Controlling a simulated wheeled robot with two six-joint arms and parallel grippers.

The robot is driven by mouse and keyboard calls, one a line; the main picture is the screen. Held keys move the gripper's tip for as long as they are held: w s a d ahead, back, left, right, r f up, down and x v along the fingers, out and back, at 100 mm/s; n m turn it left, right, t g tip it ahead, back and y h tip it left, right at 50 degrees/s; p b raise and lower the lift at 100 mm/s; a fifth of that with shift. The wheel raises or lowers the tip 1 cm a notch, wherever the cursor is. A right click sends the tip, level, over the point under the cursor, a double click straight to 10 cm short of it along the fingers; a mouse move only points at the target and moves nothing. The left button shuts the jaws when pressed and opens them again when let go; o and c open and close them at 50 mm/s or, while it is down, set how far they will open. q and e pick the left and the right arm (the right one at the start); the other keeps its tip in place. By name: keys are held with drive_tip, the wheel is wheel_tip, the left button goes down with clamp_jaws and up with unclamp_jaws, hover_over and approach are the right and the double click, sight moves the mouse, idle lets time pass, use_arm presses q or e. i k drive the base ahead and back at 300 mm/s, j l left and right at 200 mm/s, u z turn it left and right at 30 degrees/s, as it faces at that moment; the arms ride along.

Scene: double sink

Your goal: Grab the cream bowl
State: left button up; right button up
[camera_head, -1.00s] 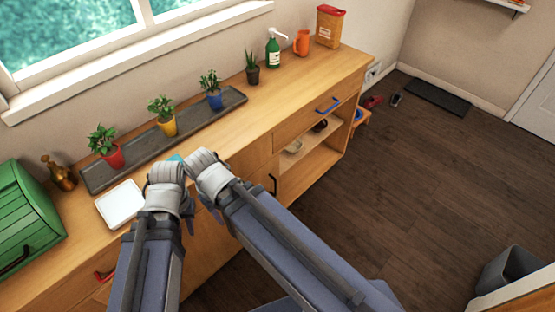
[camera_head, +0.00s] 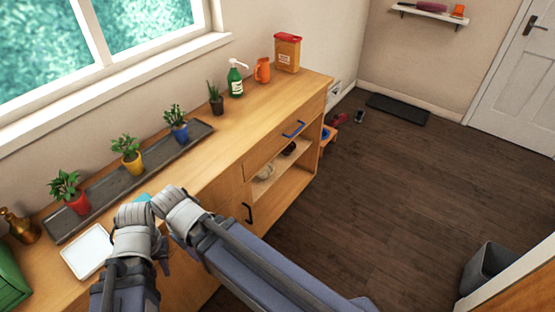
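A cream bowl (camera_head: 265,172) sits in the open shelf of the wooden cabinet, small in view and partly shaded. A dark bowl-like item (camera_head: 289,149) is beside it, farther back along the shelf. My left gripper (camera_head: 138,222) and my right gripper (camera_head: 178,208) are close together over the counter's front edge, to the left of the shelf and apart from the bowl. Their fingertips are hidden behind the wrists, so I cannot see whether they are open or shut.
The counter (camera_head: 245,130) holds a white tray (camera_head: 88,252), a grey plant tray (camera_head: 97,192) with potted plants, a green bottle (camera_head: 235,80) and an orange pitcher (camera_head: 262,71). Open wooden floor (camera_head: 370,210) lies right of the cabinet. A grey bin (camera_head: 487,268) stands at right.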

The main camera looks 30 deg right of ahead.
sight(269, 169)
drive_tip(key=i+l+u, duration=0.2)
drive_tip(key=l+u, duration=0.15)
drive_tip(key=l, duration=1.8)
drive_tip(key=l+u, duration=0.35)
drive_tip(key=l, duration=1.75)
